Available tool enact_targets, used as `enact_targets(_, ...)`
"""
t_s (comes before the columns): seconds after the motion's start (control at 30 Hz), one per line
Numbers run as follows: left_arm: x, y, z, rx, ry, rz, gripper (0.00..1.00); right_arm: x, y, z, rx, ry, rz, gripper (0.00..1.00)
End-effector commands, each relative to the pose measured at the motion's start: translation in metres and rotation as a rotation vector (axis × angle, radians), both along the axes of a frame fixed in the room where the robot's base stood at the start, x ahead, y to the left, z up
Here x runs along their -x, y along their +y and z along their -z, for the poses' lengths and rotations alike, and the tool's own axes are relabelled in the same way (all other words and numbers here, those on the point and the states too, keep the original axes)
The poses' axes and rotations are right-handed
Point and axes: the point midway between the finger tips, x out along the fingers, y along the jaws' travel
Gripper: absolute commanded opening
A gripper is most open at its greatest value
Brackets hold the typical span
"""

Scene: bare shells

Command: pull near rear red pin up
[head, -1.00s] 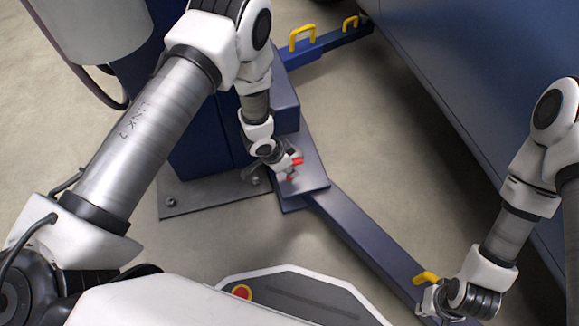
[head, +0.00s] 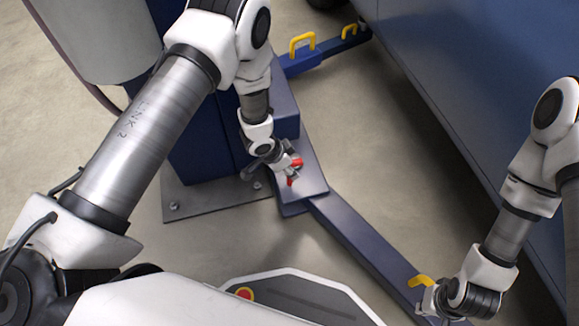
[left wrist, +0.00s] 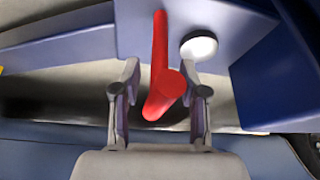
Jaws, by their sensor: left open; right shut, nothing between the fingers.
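The red pin (left wrist: 160,60) stands on the blue arm bracket at the foot of the lift column. In the left wrist view its shaft and rounded end lie between the two fingers of my left gripper (left wrist: 160,78), with gaps visible on both sides. In the head view the red pin (head: 296,163) is partly hidden by my left gripper (head: 286,172), which is open around it. My right gripper (head: 428,300) is shut and empty, low at the right beside a yellow handle (head: 420,281).
The blue column (head: 200,150) stands on a bolted base plate (head: 215,200). A long blue lift arm (head: 365,237) runs toward the lower right. Another arm with yellow handles (head: 302,42) is at the back. A large blue body (head: 480,80) fills the right. A white disc (left wrist: 199,47) lies beside the pin.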

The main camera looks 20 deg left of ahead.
Motion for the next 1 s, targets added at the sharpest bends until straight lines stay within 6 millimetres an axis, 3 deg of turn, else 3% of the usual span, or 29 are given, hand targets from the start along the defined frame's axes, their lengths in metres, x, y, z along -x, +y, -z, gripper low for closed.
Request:
enact_targets(0.4, 0.025, 0.025, -0.087, 0.002, -0.002, -0.002, 0.43, 0.000, 0.000, 0.000, 0.000, 0.000, 0.000, 0.00)
enact_targets(0.5, 0.029, 0.030, -0.100, 0.001, -0.001, -0.003, 0.43, 0.000, 0.000, 0.000, 0.000, 0.000, 0.000, 0.00)
enact_targets(1.0, 0.032, 0.032, -0.107, 0.001, 0.001, -0.002, 0.43, 0.000, 0.000, 0.000, 0.000, 0.000, 0.000, 0.00)
